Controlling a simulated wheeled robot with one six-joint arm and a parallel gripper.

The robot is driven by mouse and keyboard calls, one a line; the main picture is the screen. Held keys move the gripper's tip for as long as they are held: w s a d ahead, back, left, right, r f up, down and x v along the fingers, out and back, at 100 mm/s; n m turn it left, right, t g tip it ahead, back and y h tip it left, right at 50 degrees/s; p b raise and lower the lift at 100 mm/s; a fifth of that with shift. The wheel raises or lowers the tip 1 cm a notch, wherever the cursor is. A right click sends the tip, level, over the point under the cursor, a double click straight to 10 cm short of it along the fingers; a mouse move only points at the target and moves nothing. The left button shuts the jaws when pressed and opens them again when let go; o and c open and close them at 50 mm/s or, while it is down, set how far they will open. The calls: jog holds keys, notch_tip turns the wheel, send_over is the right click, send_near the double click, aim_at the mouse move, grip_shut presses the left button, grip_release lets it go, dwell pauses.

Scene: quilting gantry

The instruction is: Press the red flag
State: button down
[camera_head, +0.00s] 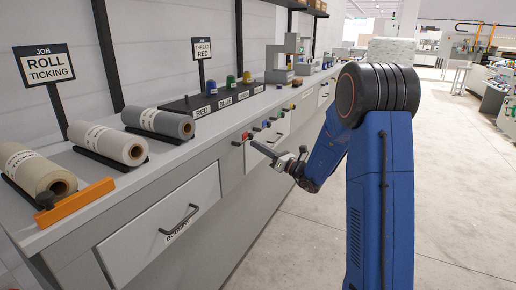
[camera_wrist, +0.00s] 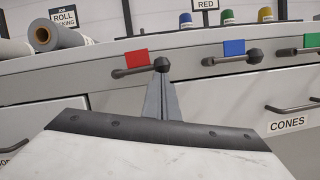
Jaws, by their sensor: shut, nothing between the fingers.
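The red flag (camera_wrist: 136,57) is a small red plate on a dark lever with a round black knob (camera_wrist: 161,64), on the front edge of the counter. It also shows small in the head view (camera_head: 246,136). My gripper (camera_wrist: 161,80) is shut and empty, its fingertips just below the knob at the right end of the red flag's lever. Whether they touch it I cannot tell. In the head view my gripper (camera_head: 254,145) points at the counter front, close to the red flag.
A blue flag (camera_wrist: 234,47) and a green flag (camera_wrist: 311,40) sit on like levers to the right. Drawers lie below, one labelled CONES (camera_wrist: 288,123). The floor to the right is clear.

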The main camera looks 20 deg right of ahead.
jog(key=r+n, duration=0.1)
jog(key=n+g+y, duration=0.1)
jog(key=n, duration=0.1)
jog(key=r+n, duration=0.1)
jog(key=n, duration=0.1)
jog(key=shift+w+d+r+y, duration=0.2)
jog(key=shift+r+y, duration=0.15)
jog(key=shift+y, duration=0.05)
jog(key=s+a+r+n+g+y, duration=0.1)
jog(key=s+a+r+n+g, duration=0.2)
jog(key=n, duration=1.1)
jog(key=shift+r+g+y, duration=0.4)
jog(key=shift+r+g, duration=0.7)
jog(key=shift+r, duration=0.65)
jog(key=w+d+v, duration=0.1)
jog(key=w+v, duration=0.1)
jog(key=v, duration=1)
jog(key=shift+d+f, duration=0.45)
jog(key=shift+d, duration=0.05)
